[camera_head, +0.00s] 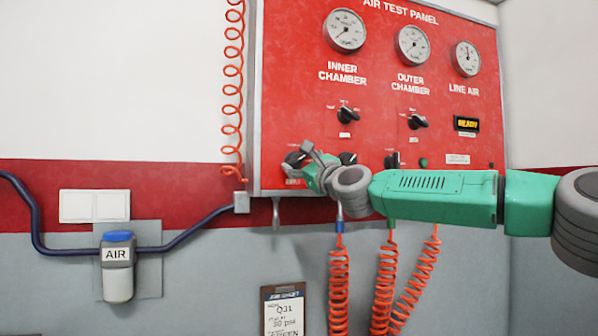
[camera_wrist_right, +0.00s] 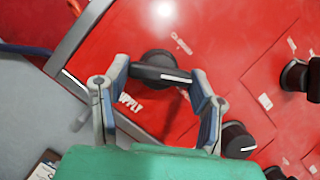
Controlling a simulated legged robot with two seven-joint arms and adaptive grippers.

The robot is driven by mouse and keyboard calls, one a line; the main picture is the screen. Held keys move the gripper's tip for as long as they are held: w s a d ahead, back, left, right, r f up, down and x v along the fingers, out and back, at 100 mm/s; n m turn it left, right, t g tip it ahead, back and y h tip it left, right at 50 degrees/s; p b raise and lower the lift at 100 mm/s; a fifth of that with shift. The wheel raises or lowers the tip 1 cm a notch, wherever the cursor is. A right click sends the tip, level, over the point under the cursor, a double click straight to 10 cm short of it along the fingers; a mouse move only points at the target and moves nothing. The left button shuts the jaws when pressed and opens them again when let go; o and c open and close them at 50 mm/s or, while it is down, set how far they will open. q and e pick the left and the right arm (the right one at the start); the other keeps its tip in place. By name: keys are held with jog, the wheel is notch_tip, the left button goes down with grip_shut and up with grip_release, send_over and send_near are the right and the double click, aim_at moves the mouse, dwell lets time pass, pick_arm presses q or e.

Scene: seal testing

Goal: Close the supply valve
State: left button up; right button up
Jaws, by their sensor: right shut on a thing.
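The supply valve is a black knob (camera_wrist_right: 158,62) with a pale line on its handle. It sits at the lower left of the red air test panel, beside a partly covered "SUPPLY" label (camera_wrist_right: 130,103). In the head view the knob (camera_head: 293,158) is partly hidden by my right gripper (camera_head: 306,161). In the wrist view the fingers of my right gripper (camera_wrist_right: 161,75) stand on either side of the knob, shut on its handle. My left gripper is not in view.
Other black knobs (camera_wrist_right: 237,140) sit to the right on the panel (camera_head: 300,110), near my right gripper. Gauges (camera_head: 344,30) are above. Coiled orange hoses (camera_head: 339,285) hang below. A clipboard (camera_head: 284,310) and an AIR unit (camera_head: 117,270) are on the wall.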

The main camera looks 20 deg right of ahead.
jog(key=n, duration=0.2)
jog(key=n+g+y, duration=0.1)
jog(key=n, duration=0.1)
jog(key=shift+r+y, duration=0.15)
jog(key=shift+y, duration=0.15)
jog(key=n+g+p, duration=0.1)
jog(key=n, duration=0.2)
jog(key=shift+d+r+y, duration=0.1)
jog(key=shift+y, duration=0.3)
jog(key=n+g+p, duration=0.2)
jog(key=n+p, duration=0.1)
jog(key=n, duration=0.2)
jog(key=shift+f+n+g+p, duration=0.2)
jog(key=shift+n+g+p, duration=0.2)
jog(key=shift+n+p, duration=0.25)
jog(key=shift+f, duration=0.15)
jog(key=o, duration=1.1)
jog(key=shift+o, duration=0.3)
